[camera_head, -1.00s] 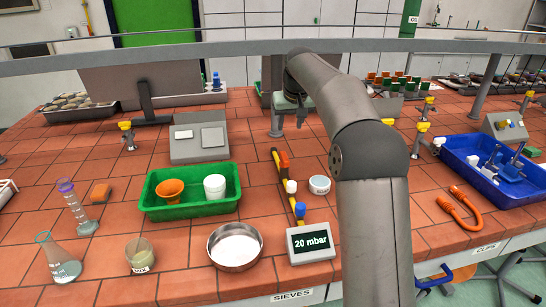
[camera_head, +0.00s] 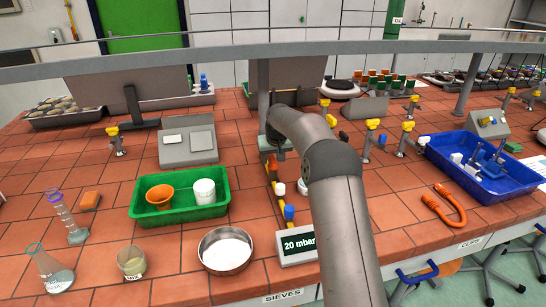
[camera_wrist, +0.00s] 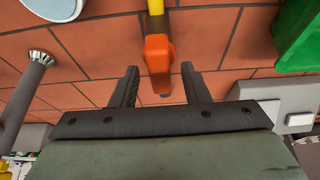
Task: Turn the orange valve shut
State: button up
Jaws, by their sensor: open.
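The orange valve (camera_wrist: 157,55) sits on a yellow pipe (camera_wrist: 156,8). In the wrist view its handle points down the picture, roughly in line with the pipe. My gripper (camera_wrist: 160,72) is open, with one finger on each side of the handle's lower end and visible gaps between. I cannot tell how high the fingers are relative to the handle. In the head view my gripper (camera_head: 271,145) is at the far end of the pipe, by the orange valve (camera_head: 272,162), which is partly hidden by the arm. White (camera_head: 279,188) and blue (camera_head: 289,212) knobs sit nearer on the pipe.
A green tray (camera_head: 141,208) with orange and white cups stands left of the pipe, a grey scale (camera_head: 176,158) behind it. The display (camera_head: 297,243) reads 20 mbar, partly covered by my arm. A metal bowl (camera_head: 225,265) and yellow-topped taps (camera_head: 372,124) are around.

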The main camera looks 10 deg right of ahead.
jog(key=shift+f, duration=0.2)
jog(key=shift+c, duration=0.3)
grip_shut()
